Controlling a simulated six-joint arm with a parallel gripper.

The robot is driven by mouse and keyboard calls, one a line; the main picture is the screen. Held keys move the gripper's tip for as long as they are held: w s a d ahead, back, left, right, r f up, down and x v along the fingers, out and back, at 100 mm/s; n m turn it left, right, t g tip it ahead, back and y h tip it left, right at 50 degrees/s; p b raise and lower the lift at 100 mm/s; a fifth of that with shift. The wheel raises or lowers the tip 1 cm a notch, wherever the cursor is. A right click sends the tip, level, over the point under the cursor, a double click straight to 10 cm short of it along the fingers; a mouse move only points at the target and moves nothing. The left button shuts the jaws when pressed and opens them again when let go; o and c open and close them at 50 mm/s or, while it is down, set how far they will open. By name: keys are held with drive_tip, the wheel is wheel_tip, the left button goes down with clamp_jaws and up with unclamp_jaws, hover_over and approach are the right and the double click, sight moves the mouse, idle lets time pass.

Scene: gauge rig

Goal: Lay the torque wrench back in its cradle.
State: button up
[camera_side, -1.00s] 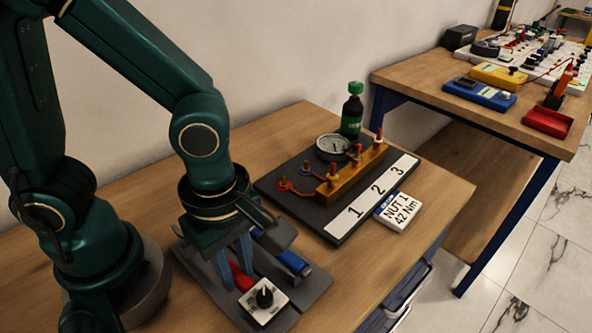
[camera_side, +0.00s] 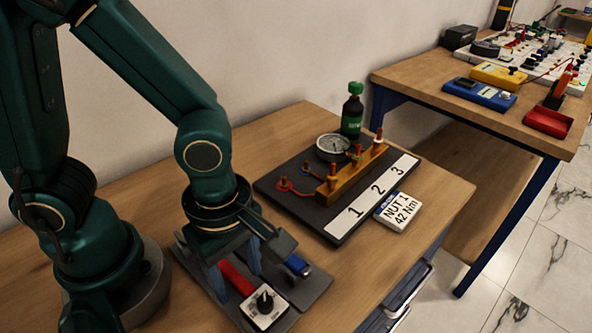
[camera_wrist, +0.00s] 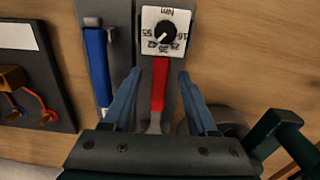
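The torque wrench has a red handle (camera_wrist: 159,85) and a white dial box (camera_wrist: 166,33) with a black knob. It lies along a dark grey cradle plate (camera_wrist: 143,75) in the wrist view. In the side view its dial box (camera_side: 263,305) is at the front end of the plate, with the red handle (camera_side: 238,279) behind it. My gripper (camera_wrist: 157,72) is open, its blue fingers apart on either side of the handle with gaps visible. In the side view my gripper (camera_side: 234,270) is low over the plate. The wrench's rear end is partly hidden by my gripper.
A blue-handled tool (camera_wrist: 98,65) lies on the adjacent grey plate to the left in the wrist view. In the side view, a dark board (camera_side: 270,185) with a brass block (camera_side: 345,175), gauge (camera_side: 333,148) and green-capped bottle (camera_side: 352,115) stands beyond.

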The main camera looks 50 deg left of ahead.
drive_tip(key=shift+r, duration=2.55)
drive_tip(key=shift+w+a+r, duration=0.1)
drive_tip(key=shift+w, duration=0.1)
drive_tip(key=w+a+r+m+t, duration=0.1)
drive_tip(key=a+r+m+t, duration=0.4)
drive_tip(key=m, duration=1.3)
drive_tip(key=a+r, duration=0.2)
drive_tip(key=a, duration=0.1)
drive_tip(key=shift+w+a+t, duration=0.3)
drive_tip(key=shift+w+a, duration=0.1)
